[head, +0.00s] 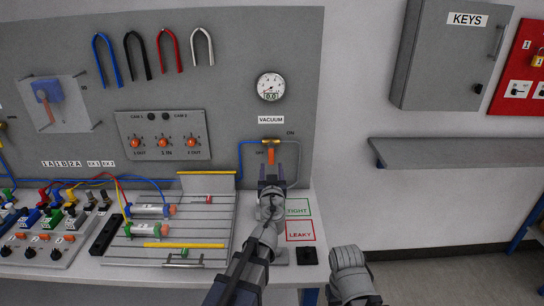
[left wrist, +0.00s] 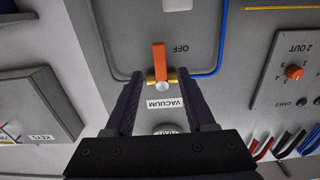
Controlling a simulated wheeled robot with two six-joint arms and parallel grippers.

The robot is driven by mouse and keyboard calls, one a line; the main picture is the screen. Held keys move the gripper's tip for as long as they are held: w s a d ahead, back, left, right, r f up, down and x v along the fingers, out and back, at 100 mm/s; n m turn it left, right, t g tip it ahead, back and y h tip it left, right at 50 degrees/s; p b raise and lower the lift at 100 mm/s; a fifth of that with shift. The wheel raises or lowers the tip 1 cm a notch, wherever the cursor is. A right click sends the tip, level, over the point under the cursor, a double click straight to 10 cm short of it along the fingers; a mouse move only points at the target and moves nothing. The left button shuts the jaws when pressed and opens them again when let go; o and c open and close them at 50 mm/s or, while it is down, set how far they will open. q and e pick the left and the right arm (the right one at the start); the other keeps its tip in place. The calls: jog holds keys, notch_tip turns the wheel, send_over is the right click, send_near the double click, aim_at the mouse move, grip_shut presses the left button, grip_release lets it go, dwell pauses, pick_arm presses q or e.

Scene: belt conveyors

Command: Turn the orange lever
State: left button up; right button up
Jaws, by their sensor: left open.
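The orange lever (head: 271,155) hangs down from a brass valve (head: 270,141) on the grey panel, under the VACUUM label and beside the word OFF. My left gripper (head: 272,180) is just below and in front of it, pointing at the panel. In the left wrist view, turned upside down, the orange lever (left wrist: 159,60) shows between the two dark fingers of my left gripper (left wrist: 160,76), which are apart and open. I cannot tell whether a finger touches it. A grey part of my right arm shows at the bottom of the head view; its gripper is not seen.
A round gauge (head: 270,87) is above the valve, and blue tubing (head: 241,160) runs to its left. A slatted tray (head: 215,222) with cylinders is on the bench at left. TIGHT (head: 298,208) and LEAKY (head: 300,230) squares lie at right. A shelf (head: 450,151) juts out farther right.

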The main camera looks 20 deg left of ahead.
aim_at(271, 158)
pick_arm(q)
jog(key=x, duration=0.7)
jog(key=shift+w+a+f, duration=0.1)
jog(key=shift+w, duration=0.25)
grip_shut()
dwell(1.1)
